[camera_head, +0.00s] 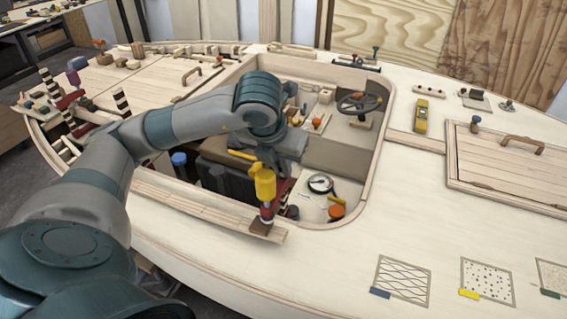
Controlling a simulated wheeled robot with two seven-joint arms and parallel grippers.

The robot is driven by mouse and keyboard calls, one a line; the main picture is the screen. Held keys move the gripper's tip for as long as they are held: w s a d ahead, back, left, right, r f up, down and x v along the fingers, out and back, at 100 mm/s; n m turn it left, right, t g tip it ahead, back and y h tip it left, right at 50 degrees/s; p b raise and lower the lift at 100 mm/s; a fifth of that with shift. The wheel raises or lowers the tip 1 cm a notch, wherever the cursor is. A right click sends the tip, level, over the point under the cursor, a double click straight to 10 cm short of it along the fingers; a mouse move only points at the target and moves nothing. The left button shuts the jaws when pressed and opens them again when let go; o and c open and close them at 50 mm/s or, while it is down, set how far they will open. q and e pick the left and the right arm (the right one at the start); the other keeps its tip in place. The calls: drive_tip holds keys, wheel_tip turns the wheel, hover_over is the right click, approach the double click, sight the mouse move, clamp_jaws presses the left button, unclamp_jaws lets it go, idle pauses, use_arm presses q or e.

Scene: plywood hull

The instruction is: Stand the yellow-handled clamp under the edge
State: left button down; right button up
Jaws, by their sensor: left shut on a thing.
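My left arm reaches in from the left, and its left gripper (283,174) is over the near edge of the open cockpit. It is shut on the yellow-handled clamp (265,183). The clamp's yellow handle is upright, with a dark red bar beside it. Its lower end is at a small brown block on the wooden edge strip (207,211); I cannot tell whether it touches. The fingertips are largely hidden by the clamp and the wrist. My right gripper is not in view.
The cockpit (345,160) holds a steering wheel (359,103), a round gauge (320,183) and an orange-topped item (337,212). A yellow tool (421,115) lies on the right deck near a hatch (506,160). Other striped clamps stand at far left. The front deck is mostly clear.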

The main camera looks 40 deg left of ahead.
use_arm(q)
drive_tip(key=shift+s+d, duration=0.1)
drive_tip(key=shift+s, duration=0.35)
drive_tip(key=shift+b, duration=0.4)
idle(0.5)
drive_tip(key=c, duration=1.8)
unclamp_jaws()
drive_tip(key=shift+s, duration=0.1)
drive_tip(key=shift+o, duration=0.2)
drive_tip(key=shift+r, duration=0.1)
drive_tip(key=v, duration=1.7)
drive_tip(key=shift+s+p, duration=0.15)
drive_tip(key=shift+p, duration=0.15)
drive_tip(key=shift+d+r, duration=0.1)
